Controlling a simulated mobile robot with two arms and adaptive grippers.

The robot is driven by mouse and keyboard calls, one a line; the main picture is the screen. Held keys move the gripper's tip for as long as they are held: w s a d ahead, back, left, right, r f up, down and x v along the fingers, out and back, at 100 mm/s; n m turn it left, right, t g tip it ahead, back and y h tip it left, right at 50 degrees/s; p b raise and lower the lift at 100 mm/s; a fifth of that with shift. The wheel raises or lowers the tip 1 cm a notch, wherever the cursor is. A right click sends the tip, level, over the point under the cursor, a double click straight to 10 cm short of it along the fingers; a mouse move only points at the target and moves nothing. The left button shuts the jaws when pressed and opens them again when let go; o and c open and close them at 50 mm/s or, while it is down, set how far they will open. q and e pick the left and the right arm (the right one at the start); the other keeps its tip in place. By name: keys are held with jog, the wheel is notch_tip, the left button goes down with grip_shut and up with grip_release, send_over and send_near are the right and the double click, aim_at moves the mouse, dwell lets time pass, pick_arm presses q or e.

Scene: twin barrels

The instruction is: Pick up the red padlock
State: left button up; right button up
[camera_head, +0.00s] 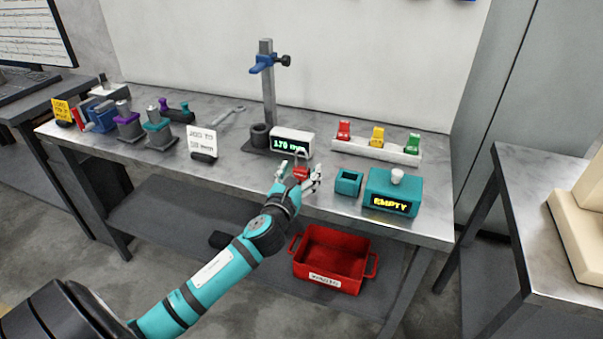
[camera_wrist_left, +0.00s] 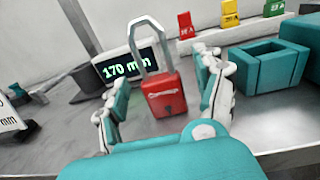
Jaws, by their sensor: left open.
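The red padlock (camera_head: 301,173) stands upright on the grey metal table, in front of the display reading 170 mm. In the left wrist view the padlock (camera_wrist_left: 164,95) shows its red body and raised silver shackle. My left gripper (camera_head: 296,178) is open, and its two fingers stand on either side of the padlock. In the left wrist view the left gripper (camera_wrist_left: 163,98) has visible gaps between each finger and the padlock body. My right gripper is not in view.
The display (camera_head: 292,142) is just behind the padlock. A teal open box (camera_head: 348,182) and a teal unit marked EMPTY (camera_head: 391,192) stand to the right. A rack (camera_head: 376,150) with coloured tags is behind them. A red crate (camera_head: 331,260) sits below the tabletop.

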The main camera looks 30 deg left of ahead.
pick_arm(q)
jog(key=shift+x, duration=0.8)
jog(key=c, duration=1.3)
jog(key=shift+c, duration=0.3)
